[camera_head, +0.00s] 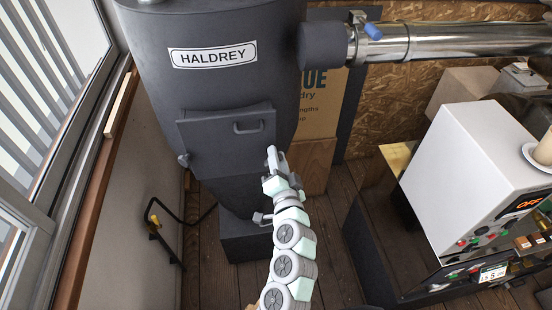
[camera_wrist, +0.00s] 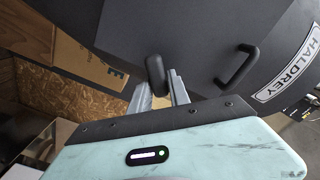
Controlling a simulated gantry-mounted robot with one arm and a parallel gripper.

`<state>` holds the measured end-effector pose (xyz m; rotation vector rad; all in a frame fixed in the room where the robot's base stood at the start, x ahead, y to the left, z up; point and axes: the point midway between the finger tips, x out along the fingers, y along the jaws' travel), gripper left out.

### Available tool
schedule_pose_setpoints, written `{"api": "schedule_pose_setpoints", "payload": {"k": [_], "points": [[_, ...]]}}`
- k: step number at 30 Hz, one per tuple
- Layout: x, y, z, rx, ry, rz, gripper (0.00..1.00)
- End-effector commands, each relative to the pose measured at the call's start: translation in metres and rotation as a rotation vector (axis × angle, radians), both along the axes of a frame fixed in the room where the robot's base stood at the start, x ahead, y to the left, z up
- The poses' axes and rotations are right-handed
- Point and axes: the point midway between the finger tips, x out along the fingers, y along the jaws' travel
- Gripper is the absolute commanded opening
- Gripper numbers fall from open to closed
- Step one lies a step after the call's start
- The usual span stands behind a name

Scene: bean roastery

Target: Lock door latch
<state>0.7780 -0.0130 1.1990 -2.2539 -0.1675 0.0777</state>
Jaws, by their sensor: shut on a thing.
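The dark grey door (camera_head: 225,135) is on the front of the HALDREY drum and looks shut or nearly so. Its bar handle (camera_head: 250,127) also shows in the wrist view (camera_wrist: 238,66). My gripper (camera_head: 276,158) is at the door's lower right edge in the head view. In the wrist view its two metal fingers (camera_wrist: 158,84) stand on either side of a black rounded latch knob (camera_wrist: 154,72) and are shut on it. The knob's lower part is hidden by the fingers. In the head view my gripper hides the latch.
A small dark knob (camera_head: 184,160) sits at the door's left edge. A metal pipe (camera_head: 450,40) runs right from the drum. A white machine (camera_head: 465,165) stands at right, and a window wall (camera_head: 60,100) is at left. Wooden floor (camera_head: 325,230) shows between.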

Motion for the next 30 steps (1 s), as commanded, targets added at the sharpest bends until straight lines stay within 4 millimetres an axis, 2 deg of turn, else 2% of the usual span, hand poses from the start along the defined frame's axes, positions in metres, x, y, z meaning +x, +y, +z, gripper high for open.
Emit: {"api": "schedule_pose_setpoints", "payload": {"k": [15, 21, 30], "points": [[0.0008, -0.0031, -0.0056, 0.462, 0.068, 0.0, 0.0], [0.0007, -0.0031, -0.0073, 0.585, 0.087, 0.001, 0.0], [0.0004, -0.0029, -0.009, 0.68, 0.102, 0.001, 0.0]]}}
